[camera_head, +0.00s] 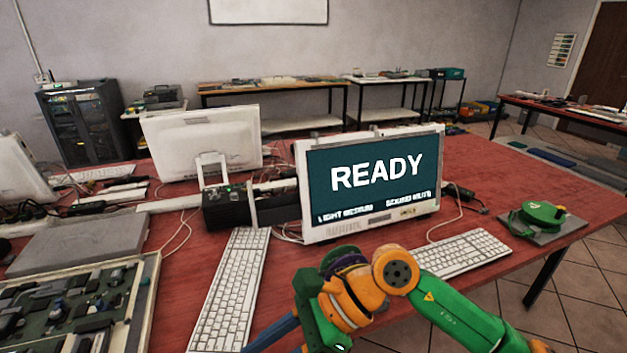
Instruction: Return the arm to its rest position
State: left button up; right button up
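My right arm (455,310), green and orange, comes in from the lower right. It bends at an orange joint above the front of the red table (490,275), and its far part runs down towards the bottom edge. I make out no fingertips of my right gripper. A dark blue bar beside that part is cut off by the frame, and I cannot tell what it belongs to. My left arm and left gripper do not show clearly. A monitor (372,182) with a dark teal screen reads "READY" and stands upright behind my arm.
A white keyboard (232,290) lies left of my arm, and another keyboard (465,252) lies behind it. A tray of parts (150,295) is at the lower left. A green round device (540,214) sits at the right. Thin cables lie around the monitor and a black box (227,209).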

jog(key=a+r+m+y, duration=0.4)
jog(key=r+m+y, duration=0.2)
jog(key=r+y, duration=0.35)
jog(key=w+d+r+m+t+h, duration=0.2)
jog(key=w+d+m+t, duration=0.3)
jog(key=m+t, duration=0.65)
jog(key=w+d+r+m+t+h, duration=0.15)
jog(key=w+d+m+t, duration=0.35)
jog(key=m+t, duration=0.65)
jog(key=w+d+f+m+g+h, duration=0.1)
jog(key=d+f+m+g+h, duration=0.1)
jog(key=d+f+m+h, duration=0.7)
jog(key=w+d+f+m+g+h, duration=0.1)
jog(key=d+f+m+g+h, duration=0.2)
jog(key=d+f+m+h, duration=0.55)
jog(key=s+f+m+g+y, duration=0.1)
jog(key=s+f+m+g, duration=0.95)
jog(key=s+f, duration=0.95)
jog(key=s+f+n+g+p, duration=0.2)
jog(key=s+f, duration=0.2)
jog(key=f, duration=1)
jog(key=s+d+f+g, duration=0.1)
jog(key=s+d+f, duration=0.1)
jog(key=s+f, duration=0.6)
jog(key=s, duration=0.3)
jog(key=shift+f+p, duration=0.25)
jog(key=shift+p, duration=0.05)
